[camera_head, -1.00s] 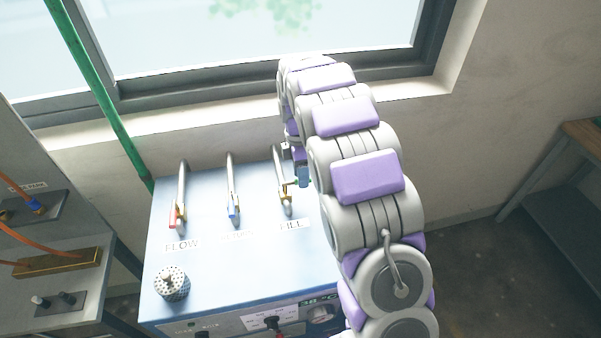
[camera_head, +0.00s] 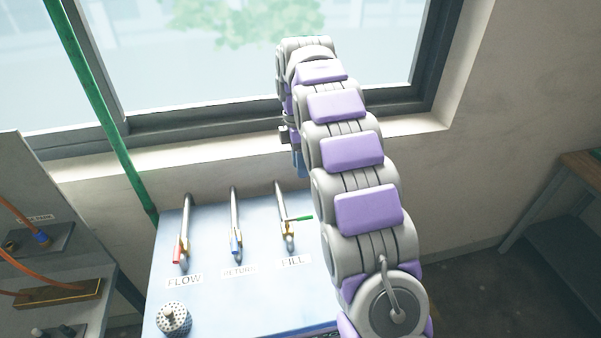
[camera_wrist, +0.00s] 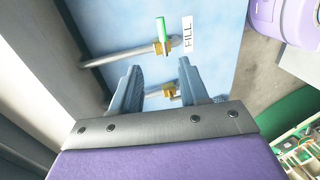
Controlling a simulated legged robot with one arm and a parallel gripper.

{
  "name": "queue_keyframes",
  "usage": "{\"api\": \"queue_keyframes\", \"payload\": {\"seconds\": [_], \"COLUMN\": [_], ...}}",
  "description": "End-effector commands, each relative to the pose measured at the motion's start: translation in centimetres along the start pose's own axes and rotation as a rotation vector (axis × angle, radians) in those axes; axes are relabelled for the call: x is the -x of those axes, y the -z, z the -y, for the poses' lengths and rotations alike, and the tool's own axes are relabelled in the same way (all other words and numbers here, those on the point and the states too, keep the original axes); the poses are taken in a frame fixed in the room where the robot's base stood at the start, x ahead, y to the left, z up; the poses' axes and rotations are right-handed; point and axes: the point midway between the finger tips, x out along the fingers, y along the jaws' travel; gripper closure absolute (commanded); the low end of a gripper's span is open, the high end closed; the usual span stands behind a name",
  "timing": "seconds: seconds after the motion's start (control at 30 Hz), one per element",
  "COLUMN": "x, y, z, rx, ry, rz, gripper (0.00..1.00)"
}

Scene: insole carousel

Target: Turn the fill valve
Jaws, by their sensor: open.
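The fill valve (camera_head: 289,238) stands on the blue panel above the FILL label (camera_head: 295,261). Its green handle (camera_head: 300,218) points right, crosswise to its pipe. In the wrist view the green handle (camera_wrist: 161,30) is beyond my fingertips, beside the FILL label (camera_wrist: 188,35). My gripper (camera_wrist: 160,84) is open and empty, apart from the green handle. Another brass valve (camera_wrist: 168,90) shows between the fingers, beyond them.
The flow valve's red handle (camera_head: 177,255) and the return valve's blue handle (camera_head: 236,245) lie along their pipes, left of the fill valve. A perforated knob (camera_head: 174,319) sits at front left. A green pipe (camera_head: 105,115) and the window wall stand behind.

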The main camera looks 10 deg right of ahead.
Motion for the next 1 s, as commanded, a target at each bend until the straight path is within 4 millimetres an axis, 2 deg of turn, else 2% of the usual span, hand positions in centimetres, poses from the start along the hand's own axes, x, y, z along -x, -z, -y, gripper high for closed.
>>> {"api": "queue_keyframes", "payload": {"seconds": [0.03,0.23,0.77,0.87,1.0], "x": [0.8,1.8,1.9,2.2,2.9], "y": [0.0,0.0,0.0,0.0,-0.1], "z": [0.0,0.0,0.1,0.9,3.5], "rx": [0.0,0.0,-0.005,-0.038,-0.155], "ry": [0.0,0.002,0.002,0.0,-0.003], "rz": [0.0,0.0,0.0,0.001,0.004], "gripper": [0.56,0.56,0.56,0.56,0.56]}}
